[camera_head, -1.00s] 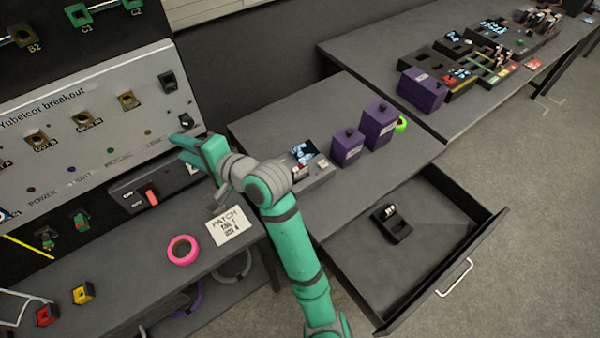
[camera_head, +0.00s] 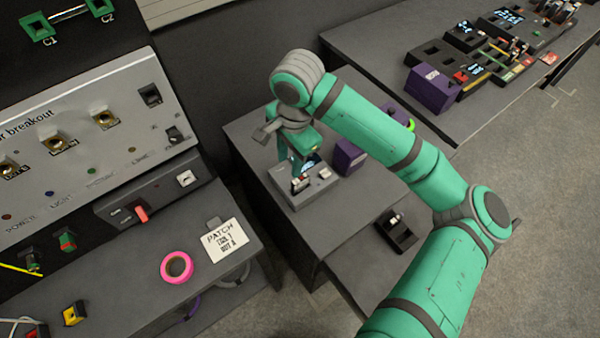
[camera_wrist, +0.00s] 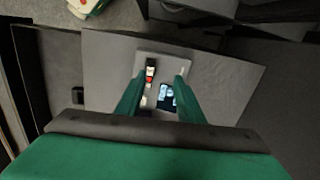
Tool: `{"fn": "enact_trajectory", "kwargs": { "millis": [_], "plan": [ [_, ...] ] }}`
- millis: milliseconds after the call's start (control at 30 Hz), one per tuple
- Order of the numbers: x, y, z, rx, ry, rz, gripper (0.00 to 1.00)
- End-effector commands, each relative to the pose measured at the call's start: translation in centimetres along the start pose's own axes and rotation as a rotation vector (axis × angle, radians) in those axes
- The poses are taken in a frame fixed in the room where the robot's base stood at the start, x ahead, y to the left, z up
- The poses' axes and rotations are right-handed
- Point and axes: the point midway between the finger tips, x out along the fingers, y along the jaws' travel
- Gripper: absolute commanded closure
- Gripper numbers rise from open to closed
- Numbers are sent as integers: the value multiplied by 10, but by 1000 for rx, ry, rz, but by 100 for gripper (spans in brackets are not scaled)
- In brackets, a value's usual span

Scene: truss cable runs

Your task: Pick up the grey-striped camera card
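A grey card reader box (camera_head: 291,197) with a small lit screen stands on the middle table. A small dark card with white and red marks (camera_wrist: 150,72) stands in it; it also shows in the head view (camera_head: 300,184). I cannot make out a grey stripe on it. My gripper (camera_head: 304,163) points down over the box. In the wrist view my gripper (camera_wrist: 158,88) is open, with one finger on each side of the card and screen, and nothing held. Another small dark holder with a white-topped piece (camera_head: 397,230) lies in the open drawer; its stripe colour is unclear.
A purple box (camera_head: 347,157) stands close right of the reader; another is mostly hidden behind my arm. A breakout panel (camera_head: 90,130) and a pink tape roll (camera_head: 177,267) are at the left. The drawer is partly covered by my arm.

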Motion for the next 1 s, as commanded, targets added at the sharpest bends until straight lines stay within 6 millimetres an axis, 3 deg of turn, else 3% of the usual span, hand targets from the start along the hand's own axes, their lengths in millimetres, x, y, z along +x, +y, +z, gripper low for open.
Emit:
{"fn": "enact_trajectory", "kwargs": {
  "millis": [167, 500, 767, 1000],
  "plan": [
    [-3, 18, -15, 41, 42, 71, 66],
    [42, 22, -16, 41, 44, 77, 66],
    [59, 24, -17, 42, 44, 75, 66],
    [91, 27, -19, 44, 44, 75, 66]
  ]
}}
